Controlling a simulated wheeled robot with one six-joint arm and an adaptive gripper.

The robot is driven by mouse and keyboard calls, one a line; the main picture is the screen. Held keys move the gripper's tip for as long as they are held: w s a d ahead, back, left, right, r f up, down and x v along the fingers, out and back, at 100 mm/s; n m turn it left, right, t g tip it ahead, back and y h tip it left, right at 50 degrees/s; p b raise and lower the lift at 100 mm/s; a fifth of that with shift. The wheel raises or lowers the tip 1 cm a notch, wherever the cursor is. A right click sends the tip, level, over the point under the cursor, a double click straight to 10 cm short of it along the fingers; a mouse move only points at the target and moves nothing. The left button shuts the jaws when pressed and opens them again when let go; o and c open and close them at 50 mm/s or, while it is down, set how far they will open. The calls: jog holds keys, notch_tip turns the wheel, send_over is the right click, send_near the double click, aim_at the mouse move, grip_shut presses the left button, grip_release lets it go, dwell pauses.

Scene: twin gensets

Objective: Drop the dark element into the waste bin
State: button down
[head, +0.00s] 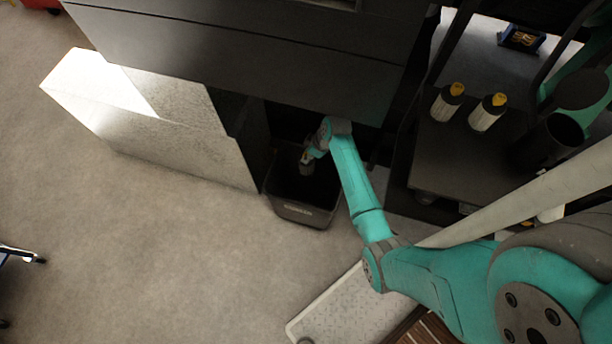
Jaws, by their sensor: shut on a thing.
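The waste bin (305,214) is a dark grey open box on the floor, in the head view's middle, between a pale panel and a dark cabinet. My gripper (307,163) is over the bin's opening, pointing down, at the end of my teal arm. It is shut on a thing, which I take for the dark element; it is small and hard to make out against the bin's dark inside. Whether its lower end is below the rim I cannot tell. The bin's floor is in shadow.
The grey cabinet (250,50) overhangs behind the bin. A pale panel (170,125) stands open at left. A light perforated plate (345,312) lies in front.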

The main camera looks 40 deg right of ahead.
jog(key=shift+d+f+n, duration=0.3)
jog(key=shift+d+f, duration=0.05)
jog(key=shift+f, duration=2.9)
jog(key=c, duration=0.8)
grip_release()
jog(key=shift+s, duration=0.1)
jog(key=v, duration=1.2)
